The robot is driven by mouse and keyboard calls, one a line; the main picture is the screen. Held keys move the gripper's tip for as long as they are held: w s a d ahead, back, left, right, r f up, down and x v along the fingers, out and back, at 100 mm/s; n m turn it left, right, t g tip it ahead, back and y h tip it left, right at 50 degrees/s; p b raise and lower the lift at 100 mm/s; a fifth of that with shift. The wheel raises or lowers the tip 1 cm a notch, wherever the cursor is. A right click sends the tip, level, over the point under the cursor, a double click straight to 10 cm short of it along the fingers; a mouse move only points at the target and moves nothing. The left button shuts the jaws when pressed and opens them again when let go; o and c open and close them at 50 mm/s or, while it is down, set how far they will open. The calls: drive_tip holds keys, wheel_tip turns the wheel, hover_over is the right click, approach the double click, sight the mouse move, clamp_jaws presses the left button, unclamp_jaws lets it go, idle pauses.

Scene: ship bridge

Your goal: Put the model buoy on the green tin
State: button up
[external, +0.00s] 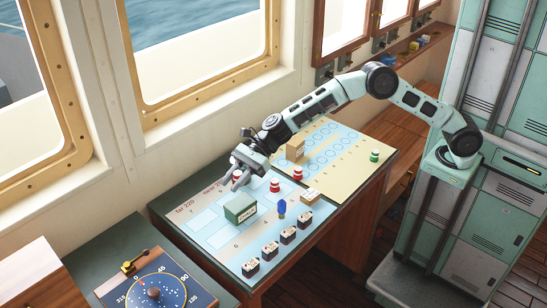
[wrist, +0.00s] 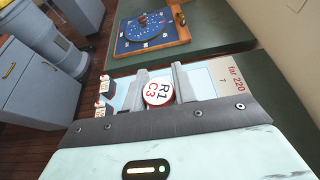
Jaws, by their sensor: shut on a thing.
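My gripper (external: 237,181) is at the window side of the chart table, closed around a red and white round piece (external: 237,175), apparently a model buoy. In the wrist view my fingers (wrist: 160,88) flank its white top with a red rim (wrist: 158,93), marked "R1 C3". I cannot tell whether it touches the table. I cannot make out the tin in the wrist view.
Two red and white pieces (external: 274,185) (external: 297,173) stand to the right. A blue piece (external: 281,208), a small tan box (external: 311,197) and several black blocks (external: 270,250) stand nearby. A cardboard box (external: 295,148) and green piece (external: 374,156) are farther right.

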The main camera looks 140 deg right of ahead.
sight(236, 206)
wheel_tip(236, 206, down, 8)
drive_tip(key=shift+f, duration=0.1)
idle(0.4)
drive_tip(key=o, duration=0.9)
drive_tip(key=shift+f, duration=0.1)
drive_tip(key=shift+o, duration=0.2)
